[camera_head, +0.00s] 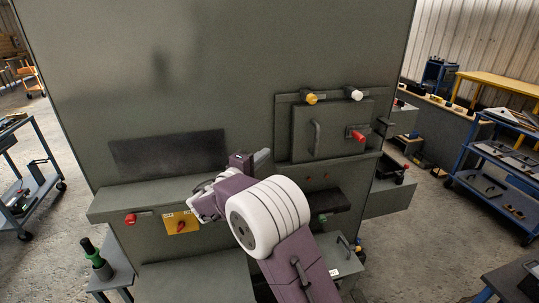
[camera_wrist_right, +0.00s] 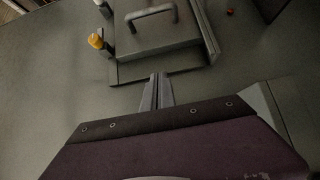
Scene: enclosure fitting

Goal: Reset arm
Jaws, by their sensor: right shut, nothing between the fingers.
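My right gripper (camera_head: 263,156) is in front of the grey enclosure (camera_head: 240,60), just left of its small door. In the right wrist view its two fingers (camera_wrist_right: 157,90) are together with nothing between them. The fingertips point toward the lower edge of the door frame; I cannot tell if they touch it. The door (camera_head: 335,128) is closed, with a bar handle (camera_head: 316,138) and a red handle (camera_head: 356,135). My right forearm hides part of the enclosure's lower front. My left gripper is not in view.
A yellow knob (camera_head: 311,98) and a white knob (camera_head: 354,94) sit above the door. Blue carts (camera_head: 505,165) stand on the right. A green-and-black object (camera_head: 92,253) stands at lower left.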

